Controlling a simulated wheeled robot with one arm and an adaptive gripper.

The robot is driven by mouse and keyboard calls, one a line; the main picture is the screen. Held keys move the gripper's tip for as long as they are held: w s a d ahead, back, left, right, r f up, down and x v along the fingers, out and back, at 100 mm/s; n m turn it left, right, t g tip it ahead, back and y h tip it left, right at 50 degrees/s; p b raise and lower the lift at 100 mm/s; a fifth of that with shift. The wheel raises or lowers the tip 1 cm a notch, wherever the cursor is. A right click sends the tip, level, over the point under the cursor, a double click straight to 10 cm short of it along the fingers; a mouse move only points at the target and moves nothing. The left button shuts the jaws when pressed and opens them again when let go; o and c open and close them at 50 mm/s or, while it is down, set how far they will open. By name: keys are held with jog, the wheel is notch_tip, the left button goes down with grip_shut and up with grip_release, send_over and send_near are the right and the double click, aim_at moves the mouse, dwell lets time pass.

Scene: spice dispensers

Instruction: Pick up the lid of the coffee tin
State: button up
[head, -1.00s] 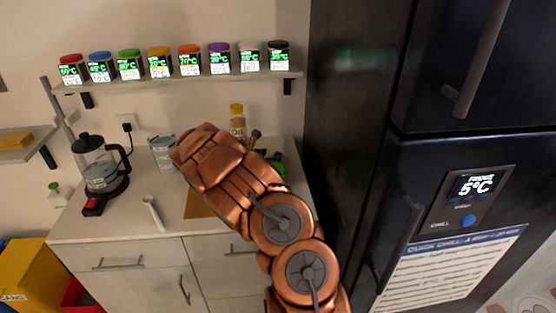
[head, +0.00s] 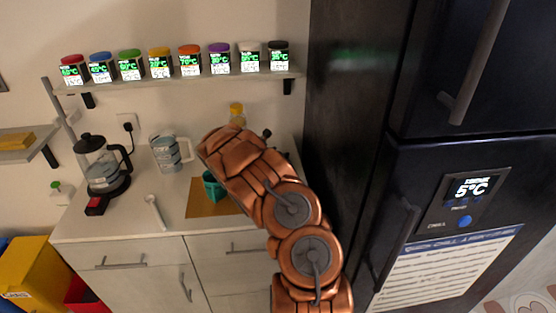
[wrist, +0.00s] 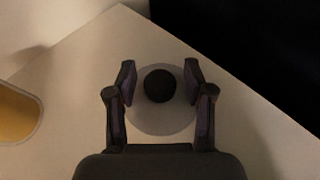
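In the wrist view a pale grey round lid (wrist: 160,122) with a dark round knob (wrist: 160,86) lies below my gripper, near the corner of the counter. My gripper (wrist: 160,76) is open, with one finger on each side of the knob and a small gap showing at both sides. The height of the fingers relative to the knob is hard to tell. The tin's body is not visible under the lid.
Beside the lid, a yellow bottle (wrist: 14,112) stands at left; the black fridge (head: 350,130) is at right. On the counter are a teal cup (head: 212,186), a jug (head: 166,153), a kettle (head: 98,165) and a white spoon (head: 155,211). Several jars line the shelf (head: 215,79).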

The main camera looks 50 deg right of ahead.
grip_shut()
dwell(0.3)
